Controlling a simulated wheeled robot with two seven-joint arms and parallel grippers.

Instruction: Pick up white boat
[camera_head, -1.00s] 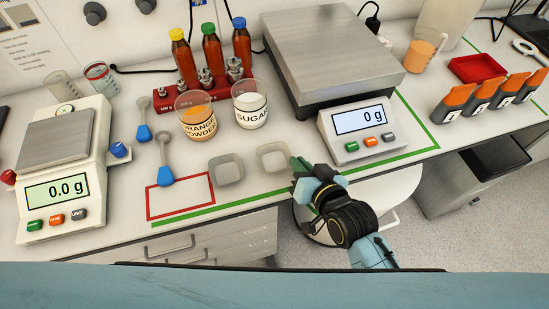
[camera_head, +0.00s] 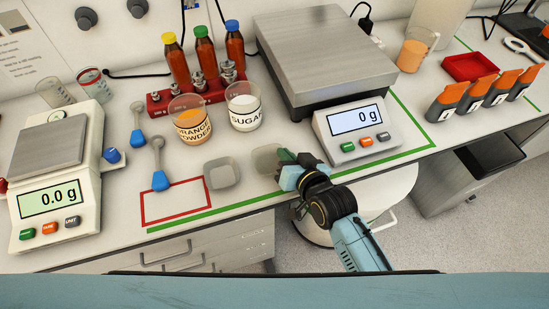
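Two small translucent whitish weighing boats lie on the white bench in the head view. One boat (camera_head: 222,173) is in the open beside the red-outlined rectangle. The other boat (camera_head: 257,161) is to its right, and its right side is partly hidden by my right gripper. My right gripper (camera_head: 284,157) reaches in from the lower right, with its green fingertips at that boat's right edge. The fingers overlap from this angle, so I cannot tell how far apart they are or whether they touch the boat. My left gripper is out of view.
Cups of orange powder (camera_head: 192,124) and sugar (camera_head: 243,106) stand just behind the boats. A large scale (camera_head: 358,117) is to the right of my gripper, and a small scale (camera_head: 50,203) is at far left.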

